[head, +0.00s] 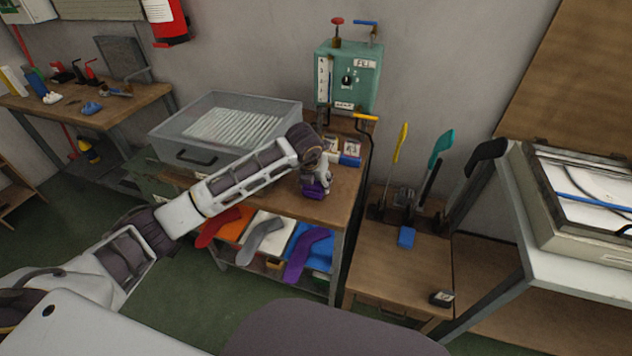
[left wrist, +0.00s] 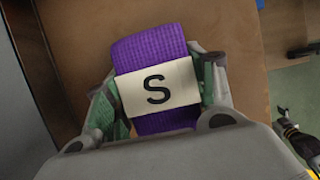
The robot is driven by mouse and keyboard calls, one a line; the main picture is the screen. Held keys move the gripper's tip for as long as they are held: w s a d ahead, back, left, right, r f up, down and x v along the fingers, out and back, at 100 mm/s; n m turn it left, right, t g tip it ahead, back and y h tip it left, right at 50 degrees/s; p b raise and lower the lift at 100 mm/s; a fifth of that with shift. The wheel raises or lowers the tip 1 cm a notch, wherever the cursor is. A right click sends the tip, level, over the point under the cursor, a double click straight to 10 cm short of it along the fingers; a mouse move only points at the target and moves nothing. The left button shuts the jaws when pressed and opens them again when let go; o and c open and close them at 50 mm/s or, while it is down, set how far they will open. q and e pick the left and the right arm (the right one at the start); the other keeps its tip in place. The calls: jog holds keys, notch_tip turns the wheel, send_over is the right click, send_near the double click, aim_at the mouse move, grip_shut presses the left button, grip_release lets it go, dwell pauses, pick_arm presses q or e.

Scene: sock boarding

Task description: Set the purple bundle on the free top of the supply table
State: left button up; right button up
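The purple bundle (left wrist: 150,50) is a ribbed purple roll with a cream band marked "S". It sits between the fingers of my left gripper (left wrist: 160,95), whose green pads press on both sides of it. In the head view the left gripper (head: 316,182) points down over the right part of the supply table, and the bundle (head: 315,191) shows low between its fingers. The wooden top of the supply table (head: 342,194) is bare around it. I cannot tell whether the bundle touches the top. My right gripper is not in view.
A lower wooden bench (head: 400,275) stands right.

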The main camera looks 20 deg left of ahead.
pick_arm(q)
jog(key=o, duration=0.4)
jog(key=shift+c, duration=0.2)
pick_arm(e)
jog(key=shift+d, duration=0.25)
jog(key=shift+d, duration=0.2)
pick_arm(q)
jog(key=shift+r, duration=0.1)
jog(key=shift+r, duration=0.2)
jog(key=p+v, duration=0.1)
jog(key=v, duration=0.9)
jog(key=shift+s+r, duration=0.1)
jog(key=shift+s, duration=0.05)
jog(key=shift+s+r, duration=0.25)
jog(key=shift+r, duration=0.35)
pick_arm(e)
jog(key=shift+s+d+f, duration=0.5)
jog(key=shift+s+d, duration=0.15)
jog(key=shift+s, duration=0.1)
